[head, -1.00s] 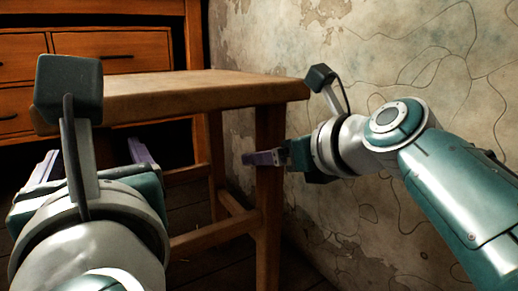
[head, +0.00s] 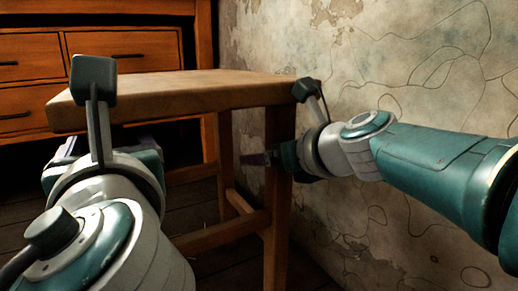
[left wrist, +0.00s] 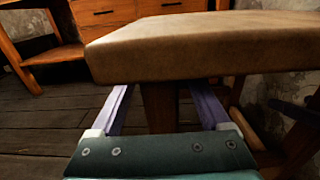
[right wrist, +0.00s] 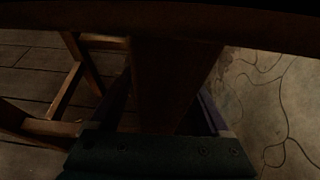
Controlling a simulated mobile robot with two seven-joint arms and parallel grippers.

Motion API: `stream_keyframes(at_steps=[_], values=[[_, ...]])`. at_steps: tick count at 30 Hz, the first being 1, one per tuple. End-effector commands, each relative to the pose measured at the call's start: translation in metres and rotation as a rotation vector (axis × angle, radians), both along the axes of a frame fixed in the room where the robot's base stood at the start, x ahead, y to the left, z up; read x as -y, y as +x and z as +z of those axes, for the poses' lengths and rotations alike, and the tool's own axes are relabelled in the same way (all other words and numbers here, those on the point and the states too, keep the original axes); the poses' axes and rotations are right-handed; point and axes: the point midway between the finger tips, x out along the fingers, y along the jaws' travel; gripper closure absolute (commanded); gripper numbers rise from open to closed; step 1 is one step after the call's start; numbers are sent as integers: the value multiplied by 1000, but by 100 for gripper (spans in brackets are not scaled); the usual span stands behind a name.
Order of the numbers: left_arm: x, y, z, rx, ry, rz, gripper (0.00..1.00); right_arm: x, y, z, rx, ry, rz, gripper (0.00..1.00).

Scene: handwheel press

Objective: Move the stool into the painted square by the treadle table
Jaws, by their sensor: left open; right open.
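The wooden stool (head: 185,94) stands upright in the middle of the head view, with a thick tan top, brown legs and low rails. My left gripper (head: 105,145) is at its near left leg, below the seat. In the left wrist view its two purple fingers (left wrist: 160,105) are apart, with a stool leg (left wrist: 158,108) between them under the seat edge. My right gripper (head: 262,158) is at the right front leg (head: 278,200). In the right wrist view its fingers (right wrist: 165,105) stand apart on either side of a dark leg (right wrist: 170,80). The painted square is not in view.
A wooden drawer cabinet (head: 122,45) stands behind the stool at the left. A cracked plaster wall (head: 400,70) runs close along the right side. Bare dark floorboards (left wrist: 45,120) show at the left in the left wrist view.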

Motion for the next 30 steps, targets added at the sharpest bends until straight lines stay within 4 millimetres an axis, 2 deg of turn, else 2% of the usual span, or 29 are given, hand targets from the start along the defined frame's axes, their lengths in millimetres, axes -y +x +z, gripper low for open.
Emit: stream_keyframes(at_steps=[4,25,30], values=[[0,0,0,0,0,0,21,0,0,0,0,0,0,21],[0,0,0,0,0,-1,100,0,0,0,0,0,0,100],[0,0,0,0,0,-1,100,0,0,0,0,0,0,100]])
